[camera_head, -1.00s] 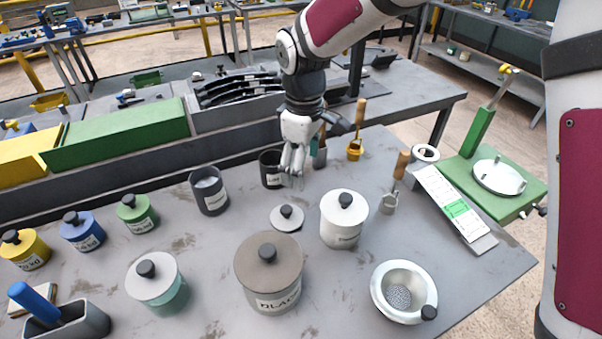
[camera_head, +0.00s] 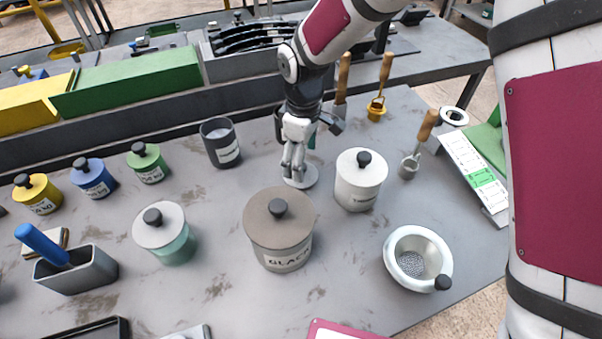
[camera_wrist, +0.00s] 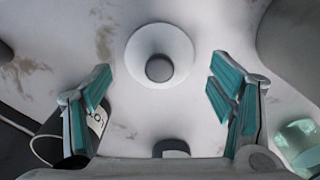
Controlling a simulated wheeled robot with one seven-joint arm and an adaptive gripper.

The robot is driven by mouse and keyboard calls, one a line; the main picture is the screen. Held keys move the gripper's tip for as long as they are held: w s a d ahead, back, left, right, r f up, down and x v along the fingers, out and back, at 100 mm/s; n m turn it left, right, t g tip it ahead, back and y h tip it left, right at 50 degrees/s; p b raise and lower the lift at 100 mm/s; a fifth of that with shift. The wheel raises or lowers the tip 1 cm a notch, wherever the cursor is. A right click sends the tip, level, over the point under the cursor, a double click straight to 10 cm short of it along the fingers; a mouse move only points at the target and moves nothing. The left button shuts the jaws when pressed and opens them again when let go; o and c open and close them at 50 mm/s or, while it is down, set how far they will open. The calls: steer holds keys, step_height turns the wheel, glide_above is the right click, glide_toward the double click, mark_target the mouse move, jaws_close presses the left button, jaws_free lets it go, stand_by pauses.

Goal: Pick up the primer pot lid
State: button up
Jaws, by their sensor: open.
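A loose pale lid with a dark knob, taken as the primer pot lid (camera_head: 310,177), lies flat on the table between the white pot and an open dark pot. In the wrist view the lid (camera_wrist: 160,36) is centred, just ahead of the fingertips, with its round knob facing up. My gripper (camera_head: 294,178) is above the lid and hides part of it in the head view. In the wrist view my gripper (camera_wrist: 160,88) is open, its teal pads wide apart on either side, nothing between them. Contact with the lid cannot be told.
A white lidded pot (camera_head: 358,190) stands close to the right of the lid, and a larger brown-grey lidded pot (camera_head: 284,246) stands nearer the front. An open dark pot (camera_head: 221,150) is to the left. Bare table lies left of the lid.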

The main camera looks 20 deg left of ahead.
step_height(320, 180, down, 5)
steer(key=shift+w+a+r+b, duration=0.1)
steer(key=shift+a+b, duration=0.05)
steer(key=shift+b, duration=0.8)
steer(key=shift+c, duration=0.3)
steer(key=c, duration=0.7)
steer(key=shift+r, duration=0.1)
steer(key=shift+c, duration=0.2)
